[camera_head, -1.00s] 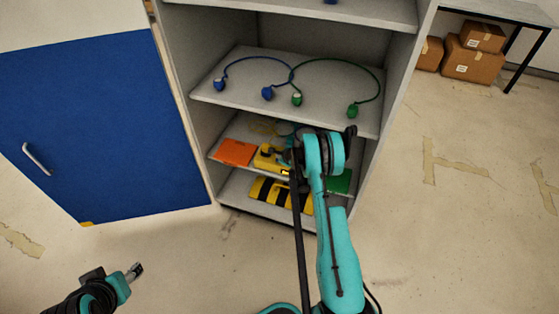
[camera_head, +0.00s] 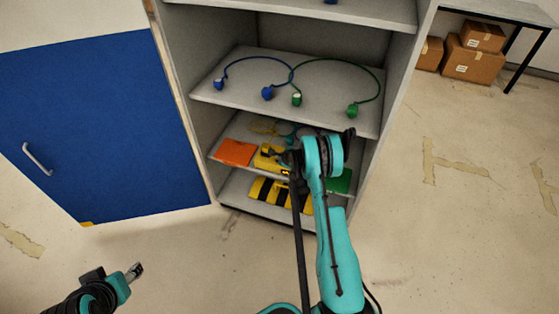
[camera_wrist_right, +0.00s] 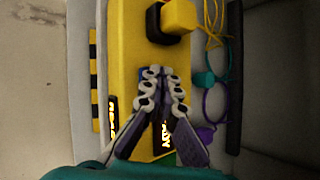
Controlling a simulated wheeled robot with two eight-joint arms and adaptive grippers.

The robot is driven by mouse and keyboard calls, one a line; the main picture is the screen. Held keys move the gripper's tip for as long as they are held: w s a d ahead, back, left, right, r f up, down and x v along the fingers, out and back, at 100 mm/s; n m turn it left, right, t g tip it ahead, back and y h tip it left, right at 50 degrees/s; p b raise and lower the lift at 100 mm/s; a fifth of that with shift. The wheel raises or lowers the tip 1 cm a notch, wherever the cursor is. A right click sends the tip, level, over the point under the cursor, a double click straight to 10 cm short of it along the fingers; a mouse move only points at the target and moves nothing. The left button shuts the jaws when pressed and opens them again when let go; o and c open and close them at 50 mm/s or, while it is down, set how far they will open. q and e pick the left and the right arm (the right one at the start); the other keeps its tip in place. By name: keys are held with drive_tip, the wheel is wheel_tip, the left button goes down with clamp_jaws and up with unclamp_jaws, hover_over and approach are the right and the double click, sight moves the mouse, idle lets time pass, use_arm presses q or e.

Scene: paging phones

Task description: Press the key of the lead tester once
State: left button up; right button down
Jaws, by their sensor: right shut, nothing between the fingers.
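The lead tester, a yellow box (camera_head: 263,162), lies on the lower shelf inside the cabinet, partly hidden by my right arm. In the right wrist view the yellow box (camera_wrist_right: 126,50) fills the middle, with dark display panels bearing glowing yellow marks. A bit of blue shows beside my right fingertips, which hide most of that spot; I cannot tell if it is the key. My right gripper (camera_wrist_right: 164,72) is shut and empty, its tips over the box; touch cannot be told. My left gripper (camera_head: 135,271) is at the lower left, away from the cabinet.
A black-and-yellow block plug (camera_wrist_right: 178,17) is at the box's far end, with yellow, teal and purple leads beside it. An orange panel (camera_head: 235,152) lies left of the tester. Blue and green leads lie on the shelf (camera_head: 240,98) above. A blue door (camera_head: 100,130) stands open.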

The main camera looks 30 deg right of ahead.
drive_tip(key=shift+f, duration=0.35)
drive_tip(key=shift+r, duration=0.1)
idle(0.4)
drive_tip(key=shift+r, duration=0.8)
drive_tip(key=shift+r+p, duration=0.15)
drive_tip(key=shift+p, duration=0.2)
drive_tip(key=shift+r+p, duration=1)
drive_tip(key=shift+r, duration=1.3)
